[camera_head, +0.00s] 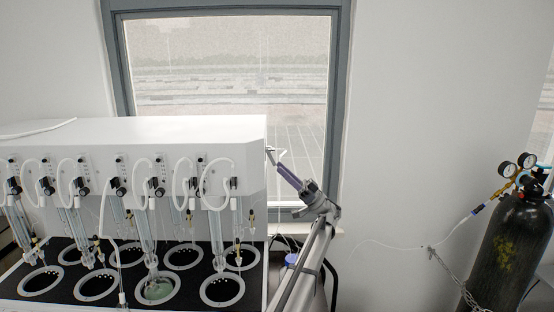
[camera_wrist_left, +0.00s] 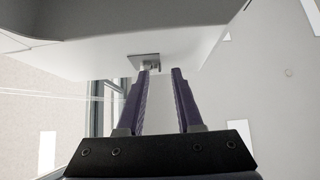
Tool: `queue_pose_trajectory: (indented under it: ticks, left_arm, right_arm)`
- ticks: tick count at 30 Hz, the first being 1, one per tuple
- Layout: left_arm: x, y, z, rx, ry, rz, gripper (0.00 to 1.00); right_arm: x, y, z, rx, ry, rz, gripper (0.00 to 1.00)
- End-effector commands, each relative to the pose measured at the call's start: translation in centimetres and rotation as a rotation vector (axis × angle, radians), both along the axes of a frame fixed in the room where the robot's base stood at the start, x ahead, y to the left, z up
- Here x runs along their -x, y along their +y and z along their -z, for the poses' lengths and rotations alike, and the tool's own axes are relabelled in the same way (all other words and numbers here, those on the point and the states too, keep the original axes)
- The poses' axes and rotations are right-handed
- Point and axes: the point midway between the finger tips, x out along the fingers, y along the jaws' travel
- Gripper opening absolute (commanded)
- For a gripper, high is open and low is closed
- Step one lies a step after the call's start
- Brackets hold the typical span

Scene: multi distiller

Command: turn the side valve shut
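The white multi distiller (camera_head: 140,135) fills the left of the head view. Its side valve (camera_head: 271,154) is a small metal fitting on the right side wall. In the left wrist view the side valve (camera_wrist_left: 152,65) sits on a dark square plate, just beyond the tip of the left-hand finger. My left gripper (camera_head: 279,167) reaches up to the valve from the lower right. In the wrist view the two purple fingers of my left gripper (camera_wrist_left: 162,72) stand apart with nothing clearly held between them. Whether a finger touches the valve I cannot tell. My right gripper is out of view.
Glass tubes and several round wells (camera_head: 222,290) line the distiller's front. A window (camera_head: 225,65) is behind it. A black gas cylinder (camera_head: 508,250) with gauges and a chain stands at the far right. A thin line hangs before the wall between.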

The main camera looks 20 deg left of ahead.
Motion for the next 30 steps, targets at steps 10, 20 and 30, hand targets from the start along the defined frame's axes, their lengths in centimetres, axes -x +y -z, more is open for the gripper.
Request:
queue_pose_trajectory:
  ticks: [10,20,30]
  left_arm:
    - [1.0,2.2,-2.5,0.0,0.001,0.001,0.35]
    - [1.0,2.1,-2.4,0.0,0.001,0.001,0.17]
    - [1.0,2.1,-2.4,0.0,0.001,0.001,0.0]
  right_arm:
    - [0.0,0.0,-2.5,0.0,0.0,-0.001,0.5]
    - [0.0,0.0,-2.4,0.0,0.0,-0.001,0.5]
    - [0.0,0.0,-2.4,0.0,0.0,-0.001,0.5]
